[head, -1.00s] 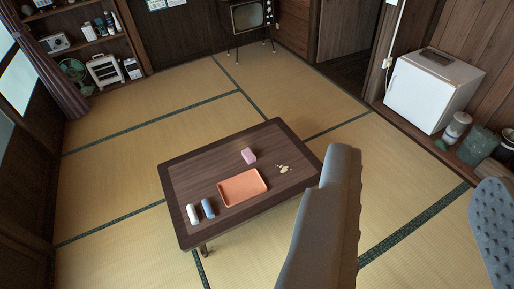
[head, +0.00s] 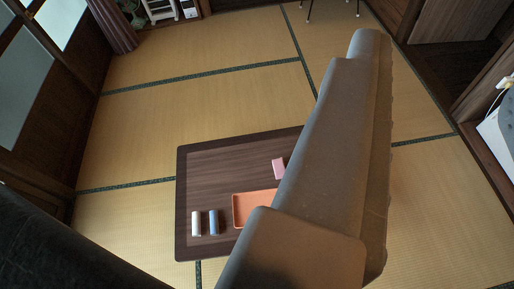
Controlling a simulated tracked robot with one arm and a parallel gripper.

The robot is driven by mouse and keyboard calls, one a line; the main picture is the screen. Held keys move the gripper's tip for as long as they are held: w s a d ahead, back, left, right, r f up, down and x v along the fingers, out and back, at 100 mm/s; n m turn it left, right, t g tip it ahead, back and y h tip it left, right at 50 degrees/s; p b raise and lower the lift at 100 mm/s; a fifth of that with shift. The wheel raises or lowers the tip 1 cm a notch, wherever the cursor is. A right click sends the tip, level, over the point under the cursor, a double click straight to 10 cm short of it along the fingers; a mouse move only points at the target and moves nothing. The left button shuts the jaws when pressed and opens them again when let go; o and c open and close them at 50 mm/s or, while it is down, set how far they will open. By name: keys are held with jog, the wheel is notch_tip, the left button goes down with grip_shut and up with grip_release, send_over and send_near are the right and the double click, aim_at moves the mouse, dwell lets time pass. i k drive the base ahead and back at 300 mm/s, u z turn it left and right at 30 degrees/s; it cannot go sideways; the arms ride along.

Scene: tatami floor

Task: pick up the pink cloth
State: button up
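The pink cloth (head: 279,168) is a small, block-shaped pink item on the dark wooden low table (head: 215,165). My finger covers its right side. My gripper (head: 435,68) is open. One long grey finger crosses the view and hides the right part of the table. A dotted grey piece at the right edge looks like the other finger's pad, mostly out of view. Nothing shows between the fingers. I cannot tell how high the gripper is over the table.
An orange tray (head: 250,207) lies in front of the cloth, partly hidden. A white cylinder (head: 197,223) and a blue cylinder (head: 214,222) stand left of the tray. Tatami floor is clear left of and behind the table. A white cabinet (head: 496,145) shows at the right edge.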

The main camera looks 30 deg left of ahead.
aim_at(278, 165)
jog(key=u, duration=0.4)
jog(key=i, duration=1.15)
jog(key=u, duration=0.4)
jog(key=k, duration=0.8)
jog(key=u, duration=0.15)
jog(key=i, duration=0.85)
